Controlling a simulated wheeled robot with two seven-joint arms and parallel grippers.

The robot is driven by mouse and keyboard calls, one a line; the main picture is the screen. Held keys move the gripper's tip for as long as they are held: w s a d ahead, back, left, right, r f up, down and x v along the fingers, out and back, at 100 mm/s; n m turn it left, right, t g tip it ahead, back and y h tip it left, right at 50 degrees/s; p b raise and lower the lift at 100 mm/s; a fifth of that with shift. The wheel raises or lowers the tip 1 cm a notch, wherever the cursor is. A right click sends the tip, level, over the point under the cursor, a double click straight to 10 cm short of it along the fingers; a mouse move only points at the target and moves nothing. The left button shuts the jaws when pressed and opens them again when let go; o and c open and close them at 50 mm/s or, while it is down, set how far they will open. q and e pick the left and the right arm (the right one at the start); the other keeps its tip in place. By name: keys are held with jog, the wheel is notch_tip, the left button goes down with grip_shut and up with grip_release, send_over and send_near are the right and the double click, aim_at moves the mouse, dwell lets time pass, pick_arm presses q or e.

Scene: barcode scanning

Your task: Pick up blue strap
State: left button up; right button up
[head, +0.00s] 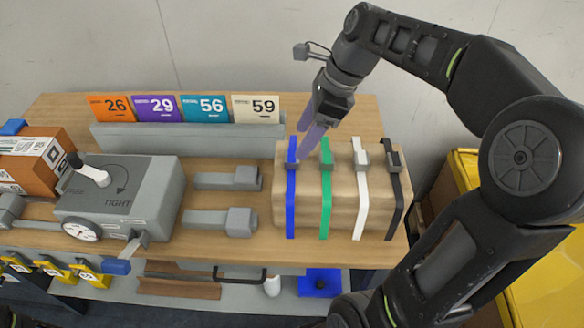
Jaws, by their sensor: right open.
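The blue strap (291,205) hangs over the left end of a tan block (308,210), with a small grey buckle on its upper part. My right gripper (306,143) is open just above and behind the block, its translucent purple fingers pointing down near the top of the blue strap. I cannot tell whether a finger touches the strap. Nothing shows between the fingers. My left gripper is not in view.
Green (325,205), white (360,205) and black straps (398,205) hang to the right on the same block. A grey machine (120,200) and two grey clamps stand left. Numbered cards (182,108) stand behind in a grey holder.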

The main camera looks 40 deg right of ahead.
aim_at(293, 156)
jog(key=shift+w+a+f, duration=0.1)
jog(key=shift+f, duration=0.2)
jog(key=shift+x, duration=2.65)
grip_shut()
